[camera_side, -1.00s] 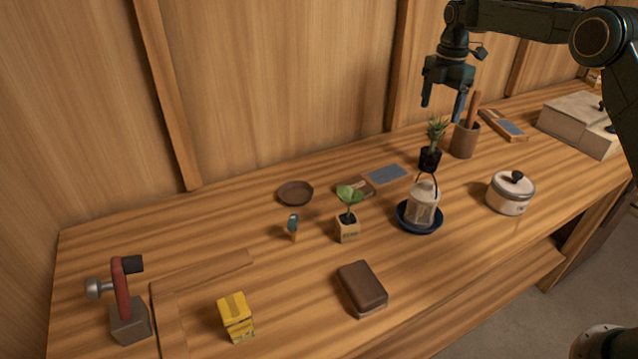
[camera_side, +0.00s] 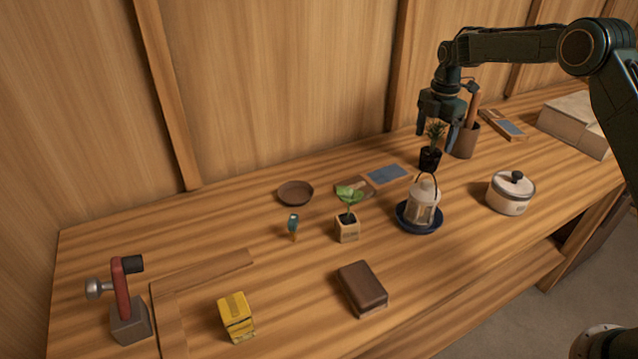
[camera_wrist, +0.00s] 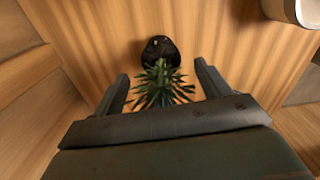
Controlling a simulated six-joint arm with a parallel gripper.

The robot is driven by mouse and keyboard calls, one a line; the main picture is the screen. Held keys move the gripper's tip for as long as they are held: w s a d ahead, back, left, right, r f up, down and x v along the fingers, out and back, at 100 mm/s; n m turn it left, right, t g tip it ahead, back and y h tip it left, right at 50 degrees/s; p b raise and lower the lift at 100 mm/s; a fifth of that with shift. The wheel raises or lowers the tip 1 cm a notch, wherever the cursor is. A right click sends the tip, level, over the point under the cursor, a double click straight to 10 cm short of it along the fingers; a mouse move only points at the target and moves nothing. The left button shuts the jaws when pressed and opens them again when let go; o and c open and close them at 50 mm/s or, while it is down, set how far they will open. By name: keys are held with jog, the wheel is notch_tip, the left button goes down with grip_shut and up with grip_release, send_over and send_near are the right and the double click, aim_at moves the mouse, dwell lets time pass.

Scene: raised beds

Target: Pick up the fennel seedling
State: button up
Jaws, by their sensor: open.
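The seedling with narrow, spiky green leaves stands in a black pot on the wooden bench in the side view; I take this plant (camera_side: 430,157) to be the fennel seedling. My gripper (camera_side: 434,142) is open above it, its two fingers pointing down on either side of the leaves. In the wrist view the leaves (camera_wrist: 160,88) show between the open fingers of my gripper (camera_wrist: 163,88), and the black pot (camera_wrist: 160,50) lies beyond them. The fingers do not appear to touch the pot.
A white lantern (camera_side: 424,201) on a blue saucer stands just in front of the plant. A brown cup (camera_side: 464,142) holding a wooden tool is close on the right. A broad-leaved seedling (camera_side: 347,226) and a lidded pot (camera_side: 509,196) stand further off.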

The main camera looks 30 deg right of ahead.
aim_at(432, 151)
jog(key=shift+f, duration=2)
jog(key=shift+c, duration=0.3)
jog(key=c, duration=0.8)
